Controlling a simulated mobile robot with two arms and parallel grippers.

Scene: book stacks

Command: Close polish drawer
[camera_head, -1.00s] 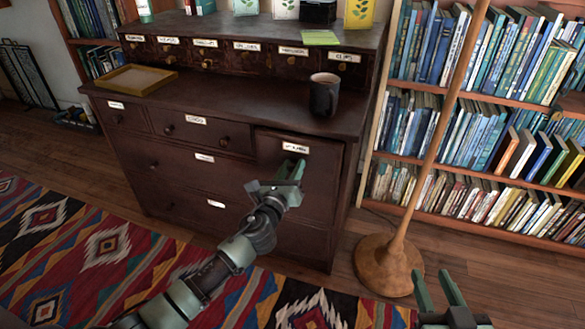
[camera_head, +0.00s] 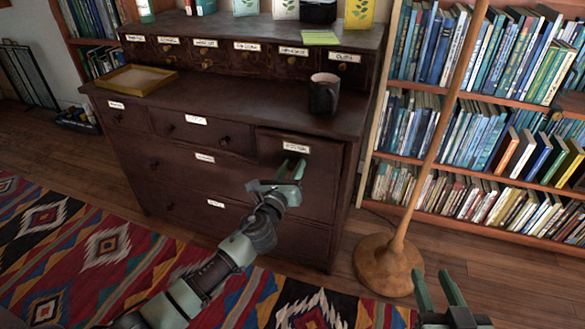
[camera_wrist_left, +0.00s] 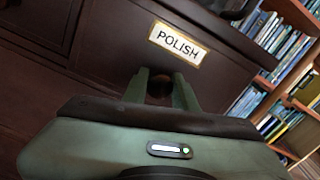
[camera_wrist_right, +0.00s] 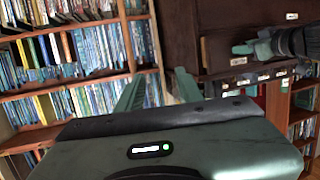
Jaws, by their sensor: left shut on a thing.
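The polish drawer (camera_head: 322,166) is at the upper right of the dark wooden chest, below the counter. Its front looks slightly proud of the chest face. Its "POLISH" label (camera_wrist_left: 178,43) reads clearly in the left wrist view. My left gripper (camera_head: 291,170) is at the drawer front, shut on the drawer's round dark knob (camera_wrist_left: 160,90), which is partly hidden between the fingers.
A dark mug (camera_head: 324,93) stands on the counter above the drawer. A wooden tray (camera_head: 139,80) lies at the counter's left. A floor lamp's wooden base (camera_head: 389,266) stands right of the chest. A bookcase (camera_head: 365,172) is behind it. A patterned rug (camera_head: 90,260) covers the floor in front.

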